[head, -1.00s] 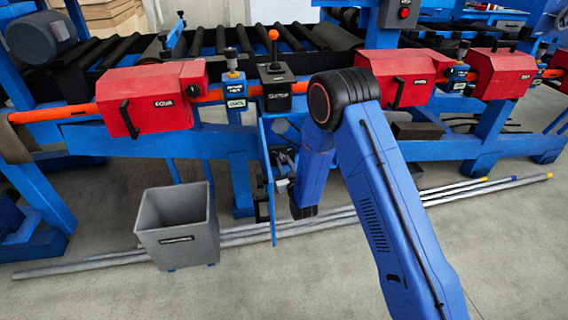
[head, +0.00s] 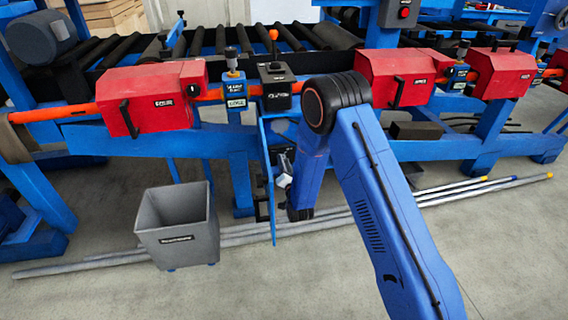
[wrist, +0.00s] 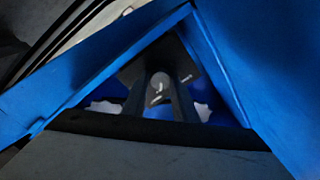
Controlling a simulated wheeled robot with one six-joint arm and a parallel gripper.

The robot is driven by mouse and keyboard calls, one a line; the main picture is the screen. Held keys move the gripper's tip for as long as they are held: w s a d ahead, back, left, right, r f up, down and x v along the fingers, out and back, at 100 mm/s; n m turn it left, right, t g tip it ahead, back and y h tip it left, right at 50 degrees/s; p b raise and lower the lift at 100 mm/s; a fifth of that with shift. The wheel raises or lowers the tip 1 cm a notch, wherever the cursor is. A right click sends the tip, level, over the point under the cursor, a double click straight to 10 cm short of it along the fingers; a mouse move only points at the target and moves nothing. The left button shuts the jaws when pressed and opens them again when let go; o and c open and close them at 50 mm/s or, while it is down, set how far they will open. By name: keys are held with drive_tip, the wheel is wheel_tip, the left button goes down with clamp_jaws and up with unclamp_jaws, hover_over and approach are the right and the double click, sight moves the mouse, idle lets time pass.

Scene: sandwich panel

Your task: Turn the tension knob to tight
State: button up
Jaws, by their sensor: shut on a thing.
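In the wrist view, a small knob (wrist: 159,84) with a grey round face and a light mark sits in front of a dark plate with small white lettering. I take it for the tension knob; the lettering is too small to read. My gripper (wrist: 160,98) has its two dark fingers on either side of the knob, shut on it. The fingers partly cover it, so its exact setting cannot be told. In the head view, my gripper is mostly hidden beside the upright blue bracket (head: 268,190) under the conveyor frame, and the knob does not show.
Blue walls close in around my gripper in the wrist view. In the head view, a grey bin (head: 178,228) stands left of the arm. Red boxes (head: 155,98) line the conveyor, with a black orange-topped lever (head: 274,70) above. Long pipes (head: 470,190) lie on the floor.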

drive_tip(key=shift+m, duration=0.9)
drive_tip(key=o, duration=1)
drive_tip(key=shift+o, duration=0.2)
drive_tip(key=shift+s, duration=0.1)
drive_tip(key=v, duration=1.7)
drive_tip(key=shift+s+f, duration=0.15)
drive_tip(key=shift+s, duration=0.05)
drive_tip(key=shift+a, duration=0.1)
